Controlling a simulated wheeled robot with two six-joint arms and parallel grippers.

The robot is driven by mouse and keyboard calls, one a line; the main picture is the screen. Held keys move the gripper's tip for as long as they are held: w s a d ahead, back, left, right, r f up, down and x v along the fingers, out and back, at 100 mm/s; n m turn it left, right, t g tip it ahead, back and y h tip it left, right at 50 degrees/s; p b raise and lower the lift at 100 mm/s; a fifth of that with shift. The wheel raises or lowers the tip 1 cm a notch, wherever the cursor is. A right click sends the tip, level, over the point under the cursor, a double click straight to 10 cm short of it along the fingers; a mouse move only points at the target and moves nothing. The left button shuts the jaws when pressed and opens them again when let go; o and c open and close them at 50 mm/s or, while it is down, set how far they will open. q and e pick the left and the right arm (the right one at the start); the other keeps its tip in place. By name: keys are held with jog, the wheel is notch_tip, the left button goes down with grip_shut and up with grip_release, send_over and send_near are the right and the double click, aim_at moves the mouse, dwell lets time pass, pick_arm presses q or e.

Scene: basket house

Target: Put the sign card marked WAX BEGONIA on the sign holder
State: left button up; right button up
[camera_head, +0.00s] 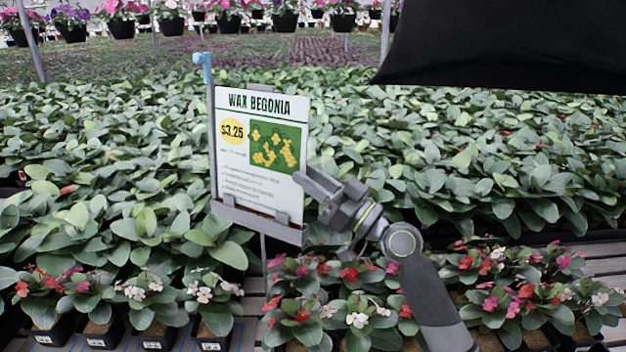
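The white sign card marked WAX BEGONIA (229,165) stands upright in the camera_head view, left of the middle. It has a yellow $3.25 circle and a flower picture. Its bottom edge sits in the ledge of the grey sign holder (259,225), whose upright post with a light blue top runs along the card's left side. My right gripper (306,190) is at the card's right edge, level with its lower half. Its fingers overlap or touch that edge; I cannot tell whether they are closed on it. My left gripper is not in view.
Potted begonias with red, pink and white flowers (357,320) stand along the front on a slatted bench (602,267). Dense green plants (450,160) fill the bench behind the sign. Hanging pots (285,20) line the back. A large black shape covers the upper right.

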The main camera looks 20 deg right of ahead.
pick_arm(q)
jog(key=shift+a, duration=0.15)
pick_arm(e)
jog(key=shift+f, duration=0.1)
